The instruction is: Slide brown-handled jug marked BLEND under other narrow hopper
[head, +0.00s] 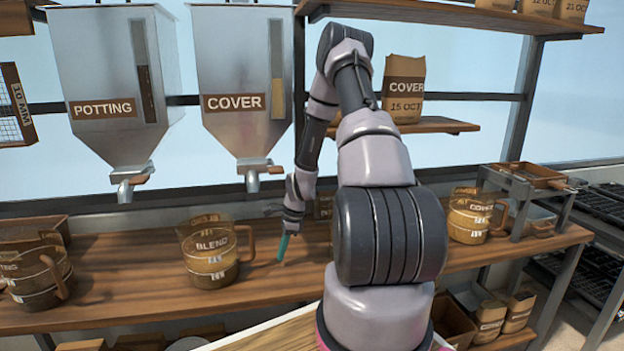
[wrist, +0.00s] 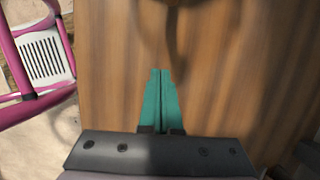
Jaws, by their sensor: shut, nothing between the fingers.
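The clear jug marked BLEND (head: 209,266) stands upright on the wooden bench, part filled with brown material, its brown handle (head: 246,243) on the right. Two narrow hoppers hang behind it: POTTING (head: 105,75) at left and COVER (head: 237,75) at right. The jug stands in front of and between the two spouts, nearer the COVER spout. My gripper (head: 280,260) is shut and empty, pointing down just right of the handle, apart from it. In the wrist view, the shut teal fingers (wrist: 162,72) show over the bench, with a blurred brown shape beyond, probably the handle.
Another jug (head: 35,278) stands at the left end of the bench, and a jug (head: 468,220) marked with a partly hidden COVER label stands at right. A metal stand (head: 520,195) is at the far right. Bare bench lies around the BLEND jug's left side.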

